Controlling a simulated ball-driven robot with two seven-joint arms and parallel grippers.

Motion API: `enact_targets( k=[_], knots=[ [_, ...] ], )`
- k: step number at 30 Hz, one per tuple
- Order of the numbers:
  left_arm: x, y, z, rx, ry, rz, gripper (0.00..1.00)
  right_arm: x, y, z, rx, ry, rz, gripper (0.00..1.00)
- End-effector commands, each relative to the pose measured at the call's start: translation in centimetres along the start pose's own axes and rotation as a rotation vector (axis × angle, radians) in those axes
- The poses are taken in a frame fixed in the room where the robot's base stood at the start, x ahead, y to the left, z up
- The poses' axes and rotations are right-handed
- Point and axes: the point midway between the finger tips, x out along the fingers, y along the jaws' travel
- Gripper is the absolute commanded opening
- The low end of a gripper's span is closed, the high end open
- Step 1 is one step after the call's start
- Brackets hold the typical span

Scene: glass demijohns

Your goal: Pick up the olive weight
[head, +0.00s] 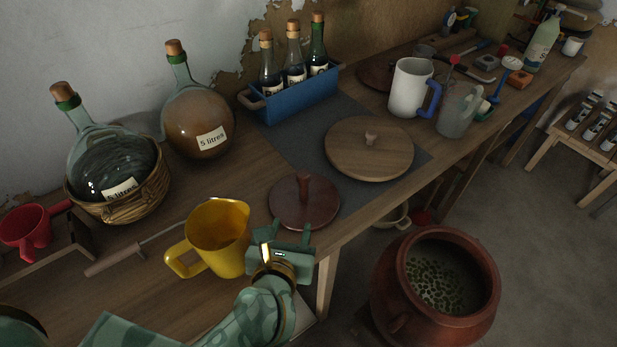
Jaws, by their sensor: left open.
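The olive weight (284,207) looks to be the dark reddish-brown disc with an upright peg handle, lying flat near the front edge of the workbench (130,300). My left gripper (285,234) is open and empty, just in front of the disc on its near side. Its fingers point toward the disc, and the peg stands beyond them. Whether the fingertips touch the disc's near rim I cannot tell. My right gripper is not in view.
A yellow jug (222,240) stands close to the left of my gripper. A pale wooden lid (370,155) lies behind the disc. A blue bottle carrier (292,100) and demijohns (198,118) stand farther back. A red-brown crock (395,290) of olives stands on the floor, right.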

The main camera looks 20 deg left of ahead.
Motion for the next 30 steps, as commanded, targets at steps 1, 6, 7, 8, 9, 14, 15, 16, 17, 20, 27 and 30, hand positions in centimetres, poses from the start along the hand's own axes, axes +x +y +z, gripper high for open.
enact_targets(
  k=[1,6,7,8,9,14,15,16,17,20,27,30],
  knots=[
    [0.0,0.0,-0.1,-0.009,0.006,-0.001,0.45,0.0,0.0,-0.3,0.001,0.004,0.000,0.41],
    [1.9,0.0,-0.2,-0.017,0.008,0.000,0.45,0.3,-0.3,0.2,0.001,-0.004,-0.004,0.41],
    [2.5,0.0,-0.1,-0.016,0.007,0.001,0.45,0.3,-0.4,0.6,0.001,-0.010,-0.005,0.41],
    [3.3,0.0,-0.1,-0.017,0.008,0.002,0.45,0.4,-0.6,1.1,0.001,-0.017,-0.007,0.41],
    [4.4,0.0,-0.2,-0.016,0.007,0.002,0.45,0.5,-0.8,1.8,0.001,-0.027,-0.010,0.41],
    [8.3,0.0,-0.3,-0.014,0.008,0.002,0.45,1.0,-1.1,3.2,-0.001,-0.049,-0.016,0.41],
    [9.0,0.0,-0.3,-0.015,0.008,0.001,0.45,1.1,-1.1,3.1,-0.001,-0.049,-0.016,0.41],
    [9.6,0.0,-0.2,-0.015,0.008,0.001,0.45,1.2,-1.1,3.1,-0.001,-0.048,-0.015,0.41],
    [10.0,0.0,-0.3,-0.015,0.008,0.001,0.45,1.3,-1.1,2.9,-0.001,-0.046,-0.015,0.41],
    [10.9,0.0,-0.2,-0.016,0.009,0.001,0.45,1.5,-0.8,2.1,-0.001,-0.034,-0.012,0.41],
    [13.8,0.1,0.1,-0.013,0.007,0.002,0.45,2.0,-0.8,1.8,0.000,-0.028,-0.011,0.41],
    [15.4,0.1,0.1,-0.014,0.008,0.001,0.45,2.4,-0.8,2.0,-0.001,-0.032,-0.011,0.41]
  ],
)
